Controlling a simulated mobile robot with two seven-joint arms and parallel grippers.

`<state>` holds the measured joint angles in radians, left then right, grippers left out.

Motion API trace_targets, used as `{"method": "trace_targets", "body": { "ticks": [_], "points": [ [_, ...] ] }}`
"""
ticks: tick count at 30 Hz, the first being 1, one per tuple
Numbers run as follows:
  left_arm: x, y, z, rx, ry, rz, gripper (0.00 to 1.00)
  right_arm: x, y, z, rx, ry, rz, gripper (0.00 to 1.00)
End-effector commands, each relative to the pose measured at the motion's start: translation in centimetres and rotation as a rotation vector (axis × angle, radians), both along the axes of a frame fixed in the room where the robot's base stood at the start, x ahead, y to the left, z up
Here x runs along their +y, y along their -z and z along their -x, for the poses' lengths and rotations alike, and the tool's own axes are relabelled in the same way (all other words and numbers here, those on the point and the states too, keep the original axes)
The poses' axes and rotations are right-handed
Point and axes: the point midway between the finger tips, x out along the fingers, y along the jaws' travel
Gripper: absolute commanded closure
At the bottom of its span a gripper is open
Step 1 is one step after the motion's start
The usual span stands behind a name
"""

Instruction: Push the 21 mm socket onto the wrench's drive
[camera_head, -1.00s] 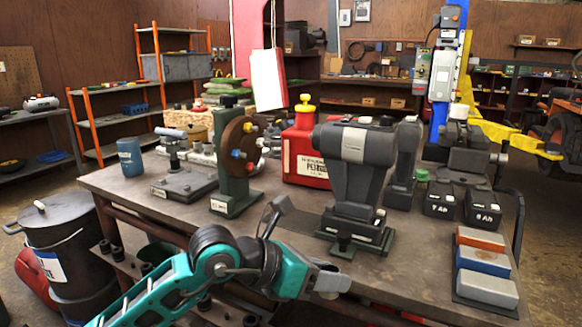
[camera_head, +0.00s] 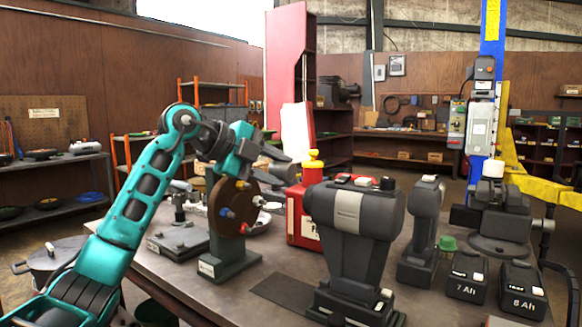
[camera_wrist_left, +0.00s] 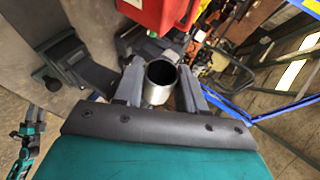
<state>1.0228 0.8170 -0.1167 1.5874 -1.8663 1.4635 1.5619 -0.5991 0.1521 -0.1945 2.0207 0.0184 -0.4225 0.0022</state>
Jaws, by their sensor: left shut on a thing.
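My left gripper (camera_head: 268,158) is raised at the upper right of the wheel stand, fingers pointing right. In the left wrist view it (camera_wrist_left: 160,85) is shut on a hollow, shiny metal socket (camera_wrist_left: 158,82), its open end facing the camera; its size mark cannot be read. The large grey and black wrench (camera_head: 352,215) stands upright on the table, right of the gripper and apart from it. Its drive cannot be made out. A teal and black arm part of mine shows small at the left of the left wrist view; its jaws are too small to judge.
The brown wheel (camera_head: 222,205) with coloured pieces stands below the gripper. A red canister (camera_head: 303,215) with a yellow cap is behind the wrench. A second grey tool (camera_head: 420,235) and batteries (camera_head: 466,277) are to the right. A bare dark mat (camera_head: 284,292) lies in front.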

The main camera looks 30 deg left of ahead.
Motion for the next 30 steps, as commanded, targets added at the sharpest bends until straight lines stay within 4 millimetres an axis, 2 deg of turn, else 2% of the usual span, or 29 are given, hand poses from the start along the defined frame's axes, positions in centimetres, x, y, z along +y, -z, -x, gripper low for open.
{"method": "trace_targets", "body": {
  "ticks": [8,20,24,30],
  "points": [
    [0.2,0.3,0.1,0.001,-0.01,0.014,0.91,0.1,0.4,-0.1,-0.002,-0.001,-0.003,0.57],
    [0.2,3.9,0.1,-0.001,-0.009,0.012,0.91,1.5,2.8,0.0,0.009,-0.021,-0.028,0.57],
    [0.2,5.2,0.1,-0.001,-0.009,0.012,0.91,1.5,4.2,0.0,0.01,-0.02,-0.028,0.57],
    [-1.2,4.6,0.2,-0.001,-0.008,0.01,0.91,1.3,3.5,-0.1,0.011,-0.017,-0.027,0.57]
  ]
}}
